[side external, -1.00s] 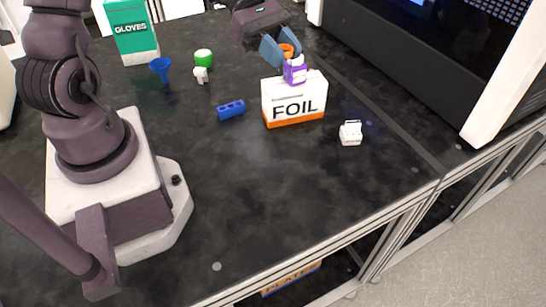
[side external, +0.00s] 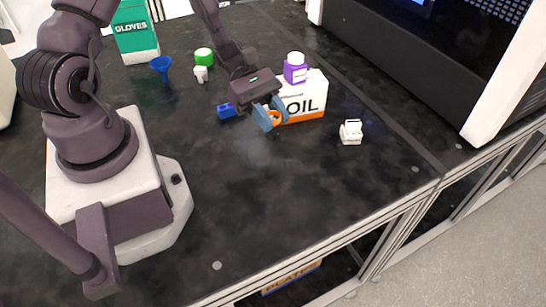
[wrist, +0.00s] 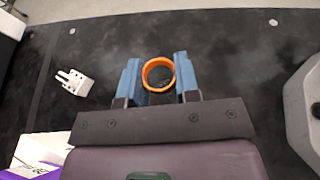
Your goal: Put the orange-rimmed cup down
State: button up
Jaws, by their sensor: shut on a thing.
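The orange-rimmed cup (wrist: 158,61) is held between the two blue fingers of my gripper (wrist: 158,80) in the wrist view. Its orange ring faces the camera and its dark inside looks empty. In the side external view, my gripper (side external: 270,116) is in front of the foil box, and the orange rim (side external: 275,118) shows between the fingers. The lower part of the cup is mostly hidden by a finger. I cannot tell whether it touches the black bench top.
A blue rack (side external: 226,110) lies left, partly hidden. A white item (side external: 351,132) sits right. The bench (side external: 290,190) in front is clear.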

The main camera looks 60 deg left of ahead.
notch_tip(320, 180, down, 8)
jog(key=shift+r, duration=0.1)
dwell(0.4)
jog(key=o, duration=0.9)
